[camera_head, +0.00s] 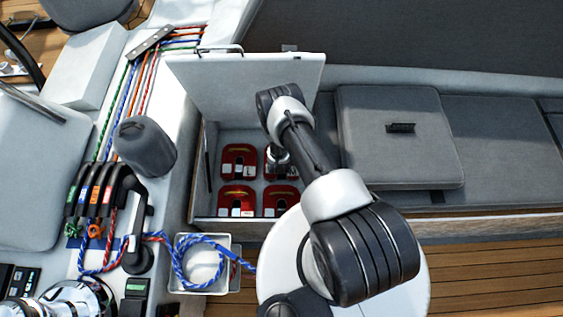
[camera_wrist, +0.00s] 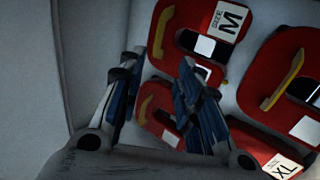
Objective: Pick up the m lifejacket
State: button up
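The M lifejacket (camera_wrist: 190,14) is red with a yellow handle and a white "SIZE M" label, at the top of the wrist view. In the head view, a red lifejacket (camera_head: 270,173) at the back right of the open locker is partly hidden by my arm; its label is too small to read surely. My gripper (camera_wrist: 158,68) is open and empty, its fingers apart. Past the fingers, the M lifejacket lies ahead and another red lifejacket (camera_wrist: 152,98) shows between them. In the head view, my gripper (camera_head: 277,160) reaches down into the locker.
More red lifejackets lie in the locker, one marked L (camera_head: 238,158) and one marked XL (camera_wrist: 250,148). The raised lid (camera_head: 215,80) stands behind, and pale walls close in. A grey cushion (camera_head: 395,150) lies to the right; a tray with rope (camera_head: 205,285) is in front.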

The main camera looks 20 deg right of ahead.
jog(key=b+x, duration=0.4)
jog(key=x, duration=0.5)
jog(key=shift+w+d+f, duration=0.1)
jog(key=shift+f, duration=0.3)
jog(key=b+x, duration=0.2)
jog(key=x, duration=0.1)
jog(key=b+x, duration=0.2)
jog(key=shift+w+d, duration=0.15)
jog(key=shift+d, duration=0.25)
jog(key=shift+c, duration=0.2)
grip_shut()
jog(key=shift+w+r, duration=0.1)
